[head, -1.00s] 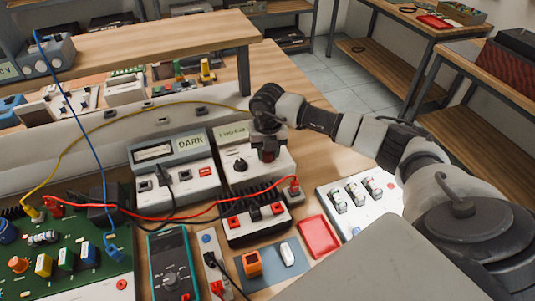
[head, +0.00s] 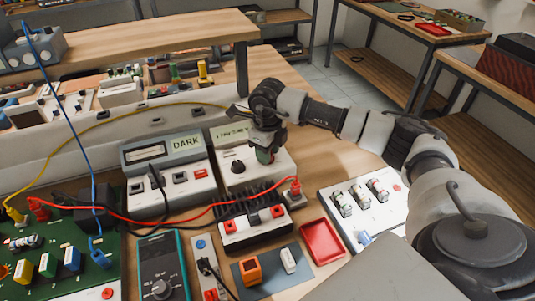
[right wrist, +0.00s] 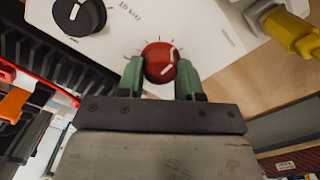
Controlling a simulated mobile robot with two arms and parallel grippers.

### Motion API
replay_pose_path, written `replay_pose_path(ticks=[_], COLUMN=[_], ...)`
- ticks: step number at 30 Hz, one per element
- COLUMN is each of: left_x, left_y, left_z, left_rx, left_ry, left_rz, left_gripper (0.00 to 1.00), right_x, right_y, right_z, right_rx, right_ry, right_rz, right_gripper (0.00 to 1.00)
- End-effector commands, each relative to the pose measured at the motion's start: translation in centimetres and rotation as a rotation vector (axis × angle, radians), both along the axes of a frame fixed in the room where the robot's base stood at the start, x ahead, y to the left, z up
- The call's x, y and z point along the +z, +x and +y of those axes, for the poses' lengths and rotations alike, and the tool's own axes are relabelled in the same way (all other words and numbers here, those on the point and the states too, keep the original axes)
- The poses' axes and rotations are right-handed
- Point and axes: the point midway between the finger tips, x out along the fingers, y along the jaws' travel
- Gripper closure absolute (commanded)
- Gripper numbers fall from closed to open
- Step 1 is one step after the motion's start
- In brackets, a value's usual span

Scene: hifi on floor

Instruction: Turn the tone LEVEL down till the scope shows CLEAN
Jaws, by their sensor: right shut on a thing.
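A pale box (head: 221,167) with a display and a black dial (head: 238,166) stands at the middle of the bench in the head view. My right gripper (head: 265,150) is over its right side. In the right wrist view, the green fingers of my right gripper (right wrist: 160,80) are closed around a red knob (right wrist: 158,60) with white marks on it. The black dial (right wrist: 80,14) shows at upper left there. The box's display text is partly hidden by the gripper and too small to read. My left gripper is not in view.
A black finned unit (head: 250,200), a red tray (head: 321,241) and a white panel (head: 335,206) lie in front. Red, blue and yellow leads cross the bench at left.

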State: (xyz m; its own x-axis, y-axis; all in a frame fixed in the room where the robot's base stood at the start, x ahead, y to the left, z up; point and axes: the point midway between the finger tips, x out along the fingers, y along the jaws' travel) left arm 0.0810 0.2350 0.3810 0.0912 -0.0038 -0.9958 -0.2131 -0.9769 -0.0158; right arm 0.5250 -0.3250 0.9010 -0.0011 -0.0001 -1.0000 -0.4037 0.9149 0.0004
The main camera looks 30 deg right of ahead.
Motion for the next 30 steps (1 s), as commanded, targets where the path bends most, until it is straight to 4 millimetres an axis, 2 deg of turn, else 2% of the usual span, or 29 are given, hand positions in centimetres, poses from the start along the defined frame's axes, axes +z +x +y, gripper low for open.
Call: replay_pose_path(ticks=[9,23,24,28,30], left_x=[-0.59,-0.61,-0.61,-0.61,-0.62], left_y=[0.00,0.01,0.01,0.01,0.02], left_z=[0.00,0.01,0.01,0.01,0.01], left_rx=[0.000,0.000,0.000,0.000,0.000], left_ry=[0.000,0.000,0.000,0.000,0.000], left_rz=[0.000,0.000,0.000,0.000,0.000], left_gripper=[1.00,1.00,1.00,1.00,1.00], right_x=[0.15,0.22,0.22,0.16,0.13], right_y=[0.13,0.14,0.14,0.12,0.10], right_z=[-0.07,-0.08,-0.08,-0.07,-0.07], right_rx=[0.095,0.107,0.107,0.107,0.107], right_ry=[0.000,0.001,0.001,0.000,0.000], right_rz=[-0.005,-0.006,-0.006,-0.004,-0.003], right_gripper=[0.88,0.88,0.62,0.42,0.39])
